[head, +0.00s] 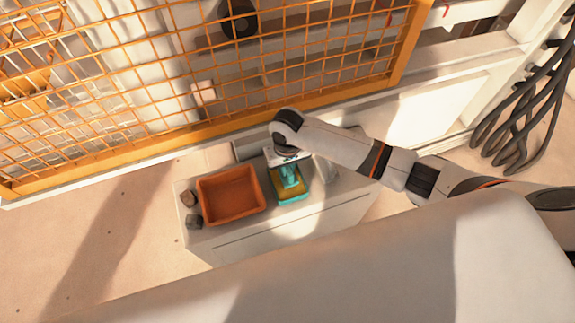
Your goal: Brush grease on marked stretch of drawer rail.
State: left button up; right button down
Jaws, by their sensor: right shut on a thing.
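My right gripper (287,167) is over the top of a low white cabinet (240,242), pointing down. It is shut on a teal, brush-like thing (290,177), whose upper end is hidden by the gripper. Below it sits a flat teal and yellow tray (291,197), perhaps the grease tray; I cannot tell whether the held thing touches it. A thin dark line runs along the cabinet's front. I cannot make out a drawer rail or a marked stretch. My left gripper is not in view.
An orange bin (231,194) stands left of the tray. Two small dark lumps lie at the cabinet's left end, one being a grey lump (194,221). An orange mesh guard (290,88) rises behind. Black cables (517,125) hang at right. The floor at left is clear.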

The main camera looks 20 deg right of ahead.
jog(key=shift+f, duration=0.35)
jog(key=shift+s+f+p, duration=0.15)
jog(key=shift+p, duration=0.2)
dwell(2.2)
notch_tip(320, 180, up, 7)
jog(key=p, duration=0.9)
jog(key=shift+r, duration=0.2)
jog(key=shift+f, duration=0.1)
dwell(0.5)
